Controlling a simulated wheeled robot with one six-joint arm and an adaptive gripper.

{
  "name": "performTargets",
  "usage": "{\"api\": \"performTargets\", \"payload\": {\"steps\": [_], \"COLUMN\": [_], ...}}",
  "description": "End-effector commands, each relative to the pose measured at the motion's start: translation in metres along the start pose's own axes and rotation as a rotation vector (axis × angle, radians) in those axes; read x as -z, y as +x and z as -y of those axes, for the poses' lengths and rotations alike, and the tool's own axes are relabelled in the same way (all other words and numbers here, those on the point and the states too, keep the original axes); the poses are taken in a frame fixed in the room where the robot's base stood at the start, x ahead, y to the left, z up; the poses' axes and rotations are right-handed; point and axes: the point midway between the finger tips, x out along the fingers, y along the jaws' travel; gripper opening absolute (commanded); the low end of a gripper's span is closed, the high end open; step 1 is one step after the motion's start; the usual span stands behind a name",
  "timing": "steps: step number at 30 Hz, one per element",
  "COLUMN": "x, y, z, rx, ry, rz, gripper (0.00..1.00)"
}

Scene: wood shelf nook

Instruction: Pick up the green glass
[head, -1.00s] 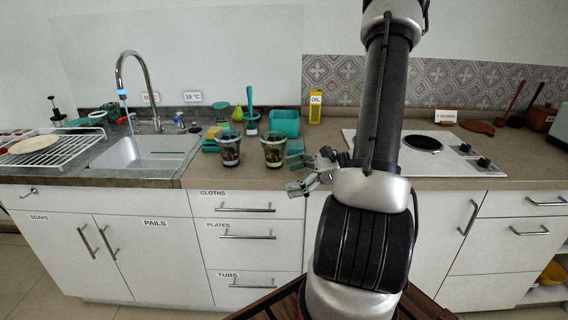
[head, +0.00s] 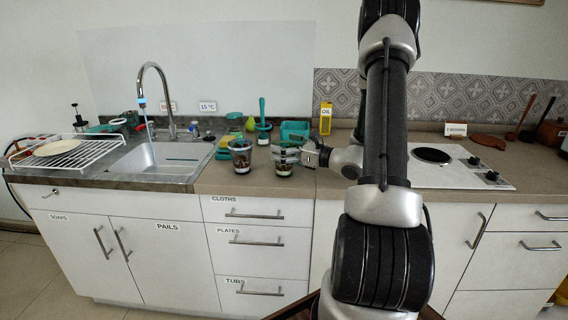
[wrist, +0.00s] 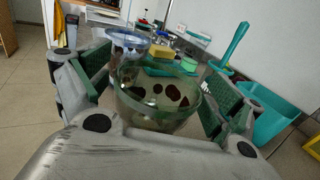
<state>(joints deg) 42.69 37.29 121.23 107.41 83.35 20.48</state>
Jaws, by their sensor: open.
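The green glass (wrist: 158,92) is a clear tumbler with a green rim and dark contents. In the wrist view it stands between the two open fingers of my gripper (wrist: 150,95), with a finger on each side. I cannot tell whether either finger touches it. In the head view the green glass (head: 284,168) stands on the counter, its upper part partly hidden by my gripper (head: 290,156), which reaches in from the right. A second glass with a blue rim (head: 241,153) stands just left of it; it also shows behind the green glass in the wrist view (wrist: 126,38).
A teal bin (head: 294,130), a brush in a holder (head: 263,128) and sponges (head: 224,150) stand behind the glasses. The sink (head: 160,158) with running tap is to the left, the hob (head: 455,165) to the right. The counter front (head: 225,187) is clear.

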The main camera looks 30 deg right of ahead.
Motion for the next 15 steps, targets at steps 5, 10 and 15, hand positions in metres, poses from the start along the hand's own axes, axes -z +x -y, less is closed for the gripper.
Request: {"api": "performTargets", "payload": {"steps": [5,10,15], "x": [0.0002,0.0002,0.0002], "y": [0.0010,0.0008,0.0007], "z": [0.0000,-0.0001,-0.0001], "rx": [0.000,0.000,0.000], "ry": [0.000,0.000,0.000], "rz": [-0.001,-0.001,-0.001], "gripper": [0.93,0.69,0.38]}}
